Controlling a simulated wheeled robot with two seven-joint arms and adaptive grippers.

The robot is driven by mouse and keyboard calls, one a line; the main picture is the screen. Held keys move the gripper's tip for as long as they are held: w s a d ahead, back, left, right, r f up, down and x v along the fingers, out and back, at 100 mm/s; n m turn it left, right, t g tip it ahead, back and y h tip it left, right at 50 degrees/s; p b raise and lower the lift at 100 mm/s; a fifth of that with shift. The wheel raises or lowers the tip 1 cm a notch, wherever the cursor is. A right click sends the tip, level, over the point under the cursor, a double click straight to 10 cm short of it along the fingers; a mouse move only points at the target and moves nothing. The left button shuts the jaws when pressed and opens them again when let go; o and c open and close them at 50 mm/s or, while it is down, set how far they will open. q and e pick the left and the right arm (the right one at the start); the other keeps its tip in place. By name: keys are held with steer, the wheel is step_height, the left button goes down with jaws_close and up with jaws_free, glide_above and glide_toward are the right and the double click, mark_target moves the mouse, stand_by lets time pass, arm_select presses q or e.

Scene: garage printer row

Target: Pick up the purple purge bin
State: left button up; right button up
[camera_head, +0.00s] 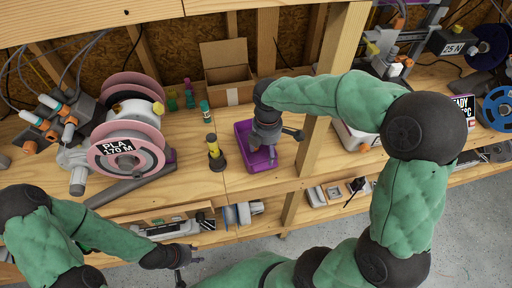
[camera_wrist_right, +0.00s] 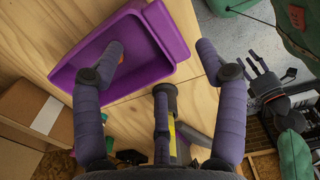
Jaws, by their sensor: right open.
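The purple purge bin (camera_head: 243,132) stands on the wooden bench in the head view. It is a shallow open tray and fills the upper left of the right wrist view (camera_wrist_right: 74,73). My right gripper (camera_head: 277,143) is over the bin, fingers apart. In its wrist view the open fingers (camera_wrist_right: 161,52) straddle one bin wall, one fingertip over the inside and the other outside. I cannot tell whether they touch it. Part of the bin is hidden by the gripper. My left gripper (camera_head: 188,268) is at the lower left, in front of the bench, apparently open and empty.
A black and yellow cylinder (camera_head: 214,151) stands just left of the bin. An open cardboard box (camera_head: 229,84) is behind it. A wooden post (camera_head: 313,148) rises close on the right. Pink spools (camera_head: 127,145) stand further left. A lower shelf holds tools.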

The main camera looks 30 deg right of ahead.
mark_target(264, 163)
step_height(264, 163, down, 3)
steer(key=shift+r+b, duration=0.1)
steer(key=shift+b, duration=0.2)
steer(key=f+b, duration=0.1)
steer(key=f, duration=0.1)
steer(key=f+b, duration=0.1)
steer(key=f, duration=0.2)
steer(key=shift+a, duration=0.2)
steer(key=shift+r, duration=0.1)
steer(key=shift+s, duration=0.1)
jaws_close()
